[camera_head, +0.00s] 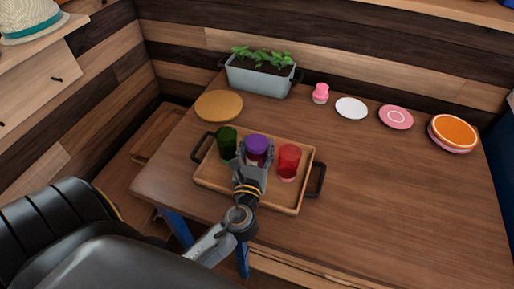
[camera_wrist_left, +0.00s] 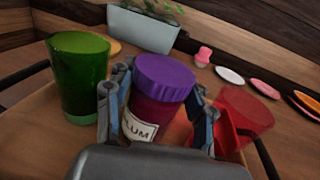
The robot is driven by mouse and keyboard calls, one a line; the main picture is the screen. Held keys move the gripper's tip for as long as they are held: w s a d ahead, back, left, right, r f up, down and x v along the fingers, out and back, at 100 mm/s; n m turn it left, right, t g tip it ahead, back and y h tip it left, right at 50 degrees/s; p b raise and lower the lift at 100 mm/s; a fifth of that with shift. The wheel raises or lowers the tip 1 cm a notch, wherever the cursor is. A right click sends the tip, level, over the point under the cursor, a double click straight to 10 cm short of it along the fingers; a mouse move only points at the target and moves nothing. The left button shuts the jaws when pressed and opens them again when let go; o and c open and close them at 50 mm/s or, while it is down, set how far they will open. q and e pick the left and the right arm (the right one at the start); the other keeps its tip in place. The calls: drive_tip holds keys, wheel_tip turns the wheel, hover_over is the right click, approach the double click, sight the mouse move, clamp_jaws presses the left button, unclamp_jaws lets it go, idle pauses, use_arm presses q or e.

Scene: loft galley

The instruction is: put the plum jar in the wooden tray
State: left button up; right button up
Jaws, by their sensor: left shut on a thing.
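The plum jar (camera_head: 257,145) has a purple lid and dark red contents. In the left wrist view the plum jar (camera_wrist_left: 160,95) shows a white label reading "PLUM" and looks upright. My left gripper (camera_head: 252,163) is shut around it, with one finger on each side in the left wrist view (camera_wrist_left: 158,112). The jar is within the wooden tray (camera_head: 275,204), between a green glass (camera_head: 227,143) and a red glass (camera_head: 288,161). Whether its base touches the tray floor is hidden by the gripper. My right gripper is not in view.
The tray has dark handles at both ends. Behind it stand a planter (camera_head: 258,79), a round wooden board (camera_head: 219,106), a pink jar (camera_head: 320,94) and several plates, including a white one (camera_head: 351,108). The table's (camera_head: 400,200) right side is clear.

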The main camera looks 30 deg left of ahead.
use_arm(q)
drive_tip(key=shift+r, duration=0.1)
drive_tip(key=o, duration=1)
drive_tip(key=shift+f, duration=0.2)
drive_tip(key=shift+o, duration=0.9)
